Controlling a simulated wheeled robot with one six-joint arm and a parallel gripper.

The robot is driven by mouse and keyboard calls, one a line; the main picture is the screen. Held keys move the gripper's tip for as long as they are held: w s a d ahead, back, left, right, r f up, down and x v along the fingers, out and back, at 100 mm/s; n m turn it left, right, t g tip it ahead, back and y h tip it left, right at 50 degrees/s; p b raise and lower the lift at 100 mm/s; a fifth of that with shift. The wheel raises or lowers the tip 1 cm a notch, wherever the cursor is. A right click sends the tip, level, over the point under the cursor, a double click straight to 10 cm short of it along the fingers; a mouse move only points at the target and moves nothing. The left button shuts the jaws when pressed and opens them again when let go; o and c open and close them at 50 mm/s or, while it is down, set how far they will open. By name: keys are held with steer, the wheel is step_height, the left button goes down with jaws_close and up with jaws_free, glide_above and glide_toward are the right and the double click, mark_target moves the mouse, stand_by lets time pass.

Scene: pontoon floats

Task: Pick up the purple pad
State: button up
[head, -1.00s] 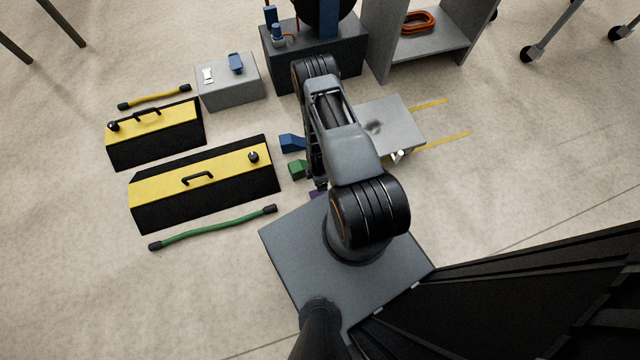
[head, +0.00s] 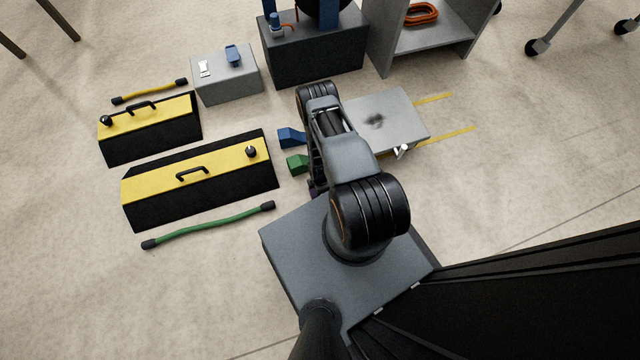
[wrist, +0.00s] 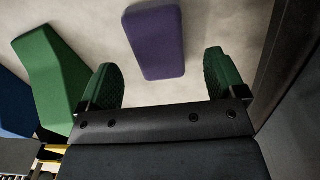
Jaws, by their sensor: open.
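The purple pad (wrist: 156,42) lies flat on the pale floor in the wrist view, a rounded block at the top middle. In the head view my gripper is hidden behind my arm.
A green block (wrist: 50,80) lies left of my left finger, with a blue block (wrist: 14,105) beyond it. In the head view, two yellow-topped black boxes (head: 148,128) (head: 200,180) and a green hose (head: 208,226) lie left. A grey plate (head: 390,122) stands right of my arm.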

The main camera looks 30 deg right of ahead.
step_height(320, 180, down, 4)
steer(key=shift+b, duration=0.9)
steer(key=c, duration=1)
steer(key=shift+r, duration=0.1)
step_height(320, 180, up, 10)
steer(key=p, duration=0.5)
